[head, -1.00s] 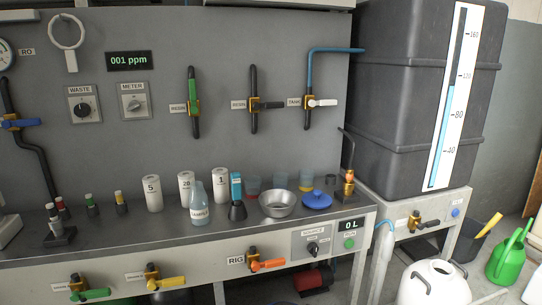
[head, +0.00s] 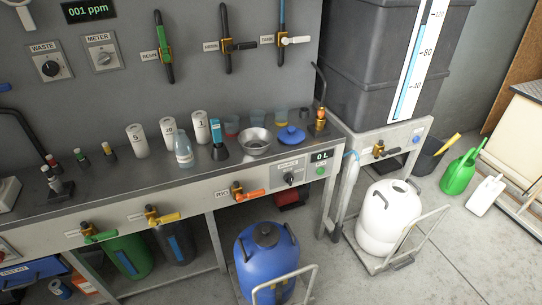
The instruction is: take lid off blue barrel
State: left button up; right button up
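The blue barrel (head: 250,262) stands on the floor in front of the bench, at the bottom middle of the head view. A dark round lid (head: 266,234) sits on its top, between two dark handles. The barrel's lower part is cut off by the picture edge. Neither of my grippers is in view.
A metal cart handle (head: 300,275) rises beside the barrel. A white barrel (head: 383,217) stands on a cart to the right. The bench (head: 110,190) holds bottles, a steel bowl (head: 254,141) and a blue disc (head: 290,136). Floor between the barrels is clear.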

aim_at(264, 235)
jog(key=k+j+z, duration=0.4)
jog(key=j+z, duration=0.25)
jog(key=j, duration=0.2)
jog(key=k+j+z, duration=0.3)
